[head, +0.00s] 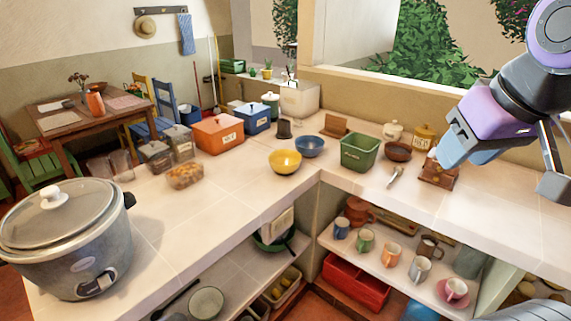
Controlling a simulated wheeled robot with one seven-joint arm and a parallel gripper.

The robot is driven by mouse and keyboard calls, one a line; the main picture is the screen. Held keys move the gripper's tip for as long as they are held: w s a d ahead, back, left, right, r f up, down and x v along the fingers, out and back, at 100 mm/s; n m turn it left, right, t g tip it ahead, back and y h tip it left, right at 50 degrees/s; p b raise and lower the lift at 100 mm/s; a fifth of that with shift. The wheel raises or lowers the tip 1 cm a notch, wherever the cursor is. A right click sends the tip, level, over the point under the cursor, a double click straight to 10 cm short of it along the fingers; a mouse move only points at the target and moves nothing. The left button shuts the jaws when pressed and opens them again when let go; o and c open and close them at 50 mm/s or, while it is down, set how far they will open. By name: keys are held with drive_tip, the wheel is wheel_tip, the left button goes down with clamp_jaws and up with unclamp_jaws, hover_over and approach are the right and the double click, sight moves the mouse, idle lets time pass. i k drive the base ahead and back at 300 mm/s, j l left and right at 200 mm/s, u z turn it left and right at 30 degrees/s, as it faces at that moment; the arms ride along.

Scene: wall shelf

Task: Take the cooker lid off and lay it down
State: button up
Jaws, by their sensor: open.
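The rice cooker (80,268) stands on the tiled counter at the lower left, grey with a dial on its front. Its lid (85,208) sits on top, pale and domed with a white knob (54,196) in the middle; the cooker's left edge is cut off by the frame. My gripper (508,168) hangs at the upper right, over the right part of the counter and far from the cooker. It is open, with nothing seen between its fingers.
The counter (180,236) is bare right of the cooker. Jars and a container of snacks (185,175) stand behind it. A yellow bowl (285,162), blue bowl (310,146) and green bin (360,153) are near the corner. Mugs fill the shelf below.

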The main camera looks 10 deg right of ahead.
sight(55, 212)
drive_tip(key=u, duration=1.45)
